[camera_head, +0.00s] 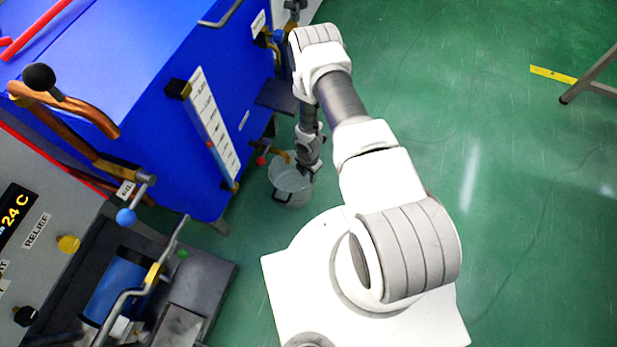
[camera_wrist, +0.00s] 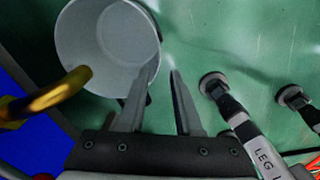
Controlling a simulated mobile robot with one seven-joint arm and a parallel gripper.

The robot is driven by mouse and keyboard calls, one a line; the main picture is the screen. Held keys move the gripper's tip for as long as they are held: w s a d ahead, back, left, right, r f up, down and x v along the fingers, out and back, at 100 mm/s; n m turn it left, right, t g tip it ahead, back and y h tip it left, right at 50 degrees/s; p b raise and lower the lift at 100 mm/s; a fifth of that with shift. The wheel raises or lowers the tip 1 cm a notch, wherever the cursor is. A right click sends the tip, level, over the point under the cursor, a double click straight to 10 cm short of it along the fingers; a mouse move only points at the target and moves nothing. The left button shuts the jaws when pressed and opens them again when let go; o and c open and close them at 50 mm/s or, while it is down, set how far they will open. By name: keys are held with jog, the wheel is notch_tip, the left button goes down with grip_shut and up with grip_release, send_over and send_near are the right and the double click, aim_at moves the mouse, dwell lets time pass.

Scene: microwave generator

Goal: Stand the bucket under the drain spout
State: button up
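The pale grey bucket (camera_head: 291,188) stands on the green floor beside the blue tank, with a dark handle on its near side. In the wrist view the bucket (camera_wrist: 105,45) is at the upper left, seen into its mouth. The brass drain spout (camera_head: 278,155) comes from the tank's lower side. My gripper (camera_wrist: 162,70) points down at the bucket's right side. Its fingers are apart; the left one overlaps the bucket's wall, the right one is outside it. I cannot tell whether either touches.
The blue tank (camera_head: 150,100) fills the left, with a white level scale (camera_head: 213,120) on its side. Two labelled legs with round feet (camera_wrist: 213,85) stand right of my gripper. Pipes and valves (camera_head: 135,290) crowd the lower left.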

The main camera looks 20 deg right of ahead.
jog(key=shift+r, duration=0.4)
jog(key=w+d+r+m+t+h, duration=0.15)
jog(key=w+r+m, duration=0.35)
jog(key=r, duration=1)
jog(key=w+d+r+m+t, duration=0.1)
jog(key=w+d+r+m, duration=0.35)
jog(key=r, duration=1.05)
jog(key=s+a+r+m+t, duration=0.1)
jog(key=s+r+m, duration=0.1)
jog(key=r, duration=0.8)
jog(key=s+a+r+m, duration=0.2)
jog(key=r+m, duration=0.1)
jog(key=r, duration=0.8)
jog(key=s+a+r+m+t, duration=0.1)
jog(key=s+r+m, duration=0.4)
jog(key=s, duration=0.6)
jog(key=s+a+r+m+t+y, duration=0.1)
jog(key=s+a+r+m, duration=0.1)
jog(key=s+r+m, duration=0.3)
jog(key=s+r, duration=0.4)
jog(key=s, duration=0.2)
jog(key=shift+s+a+r, duration=0.3)
jog(key=shift+s+a, duration=0.05)
jog(key=shift+r+y, duration=0.1)
jog(key=shift+y, duration=0.15)
